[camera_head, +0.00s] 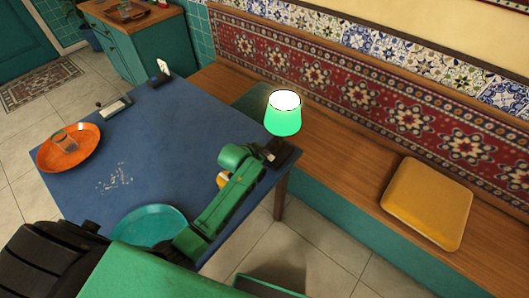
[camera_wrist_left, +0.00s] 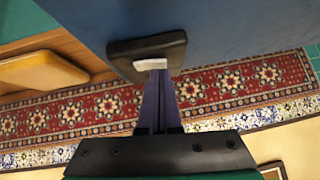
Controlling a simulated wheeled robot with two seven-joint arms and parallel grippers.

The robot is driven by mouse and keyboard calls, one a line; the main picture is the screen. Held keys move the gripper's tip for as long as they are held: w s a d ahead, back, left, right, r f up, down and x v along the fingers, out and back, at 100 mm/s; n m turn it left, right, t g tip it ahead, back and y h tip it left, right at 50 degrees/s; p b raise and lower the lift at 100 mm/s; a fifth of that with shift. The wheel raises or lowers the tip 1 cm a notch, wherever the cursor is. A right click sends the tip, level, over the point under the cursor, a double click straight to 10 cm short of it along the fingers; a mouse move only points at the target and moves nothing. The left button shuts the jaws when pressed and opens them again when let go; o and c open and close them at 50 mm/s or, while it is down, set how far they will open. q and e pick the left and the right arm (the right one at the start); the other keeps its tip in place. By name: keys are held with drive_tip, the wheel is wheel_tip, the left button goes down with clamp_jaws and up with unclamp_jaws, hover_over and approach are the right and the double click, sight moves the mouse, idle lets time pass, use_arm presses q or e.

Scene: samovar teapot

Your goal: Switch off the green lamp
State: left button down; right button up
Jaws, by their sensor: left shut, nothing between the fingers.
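The green lamp (camera_head: 283,114) stands at the right corner of the blue table, and its shade glows bright, so it is lit. Its dark base (camera_head: 281,156) is partly hidden by my left arm. My left gripper (camera_head: 268,157) is shut and empty, right at the base. In the left wrist view, the closed fingers (camera_wrist_left: 158,78) point at the dark base (camera_wrist_left: 150,45) and reach the pale switch (camera_wrist_left: 150,64) on its near edge. They look to be touching it or very close. The shade is out of that view. My right gripper is not in view.
The blue table (camera_head: 165,130) holds an orange plate (camera_head: 85,152) with a glass on it, and a teal plate (camera_head: 150,222) near my arm. A small yellowish thing (camera_head: 222,180) is partly hidden behind my arm. A bench with a yellow cushion (camera_head: 427,200) runs beyond the table.

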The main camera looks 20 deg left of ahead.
use_arm(q)
drive_tip(key=shift+a+f, duration=0.1)
drive_tip(key=shift+f, duration=0.15)
drive_tip(key=shift+s, duration=0.1)
drive_tip(key=shift+s+d+r+p, duration=0.1)
drive_tip(key=shift+d+p, duration=0.4)
drive_tip(key=shift+p, duration=0.05)
drive_tip(key=shift+s+d, duration=0.1)
drive_tip(key=shift+d, duration=0.2)
drive_tip(key=shift+r, duration=0.1)
